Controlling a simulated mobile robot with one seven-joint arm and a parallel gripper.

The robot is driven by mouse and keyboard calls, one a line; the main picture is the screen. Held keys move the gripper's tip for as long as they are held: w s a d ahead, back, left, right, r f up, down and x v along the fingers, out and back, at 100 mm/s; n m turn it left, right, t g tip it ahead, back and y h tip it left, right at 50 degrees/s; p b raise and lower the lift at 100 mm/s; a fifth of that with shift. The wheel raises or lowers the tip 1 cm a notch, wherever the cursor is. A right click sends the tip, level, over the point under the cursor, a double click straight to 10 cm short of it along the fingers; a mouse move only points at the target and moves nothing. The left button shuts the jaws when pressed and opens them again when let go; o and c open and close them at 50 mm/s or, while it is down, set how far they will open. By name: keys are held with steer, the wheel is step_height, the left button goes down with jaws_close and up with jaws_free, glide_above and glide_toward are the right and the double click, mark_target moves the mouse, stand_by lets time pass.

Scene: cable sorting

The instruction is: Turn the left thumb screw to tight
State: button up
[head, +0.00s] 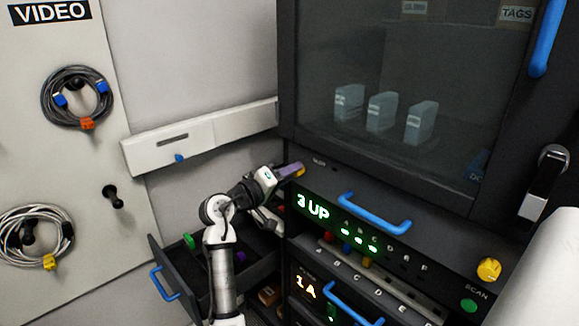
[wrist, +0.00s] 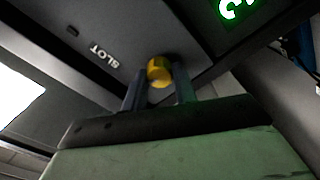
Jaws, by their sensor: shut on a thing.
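The left thumb screw (wrist: 159,71) is a yellow knob on the dark panel near the SLOT label in the wrist view. In the head view its yellow edge (head: 299,170) shows at the upper left of the panel. My gripper (wrist: 158,84) is shut on this knob, with one finger on each side of it. In the head view my gripper (head: 290,170) reaches the panel from the left and hides part of the knob. I cannot tell from these frames how tight the screw is.
A second yellow thumb screw (head: 489,269) sits at the panel's right, above a green button (head: 468,305). A blue handle (head: 374,213) lies between the screws. An open drawer (head: 180,275) stands below my arm. A glass-fronted cabinet (head: 395,60) is above.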

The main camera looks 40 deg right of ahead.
steer(key=shift+r+n+p, duration=0.1)
steer(key=shift+n+p, duration=1.35)
steer(key=shift+n, duration=0.55)
steer(key=o, duration=1)
steer(key=shift+a, duration=0.15)
steer(key=a+b, duration=0.1)
steer(key=a, duration=0.3)
steer(key=a+b, duration=0.2)
steer(key=a, duration=0.3)
steer(key=s+a+b, duration=0.1)
steer(key=a, duration=0.3)
steer(key=shift+a+f+b, duration=0.3)
steer(key=shift+f+b, duration=0.05)
steer(key=shift+f, duration=0.05)
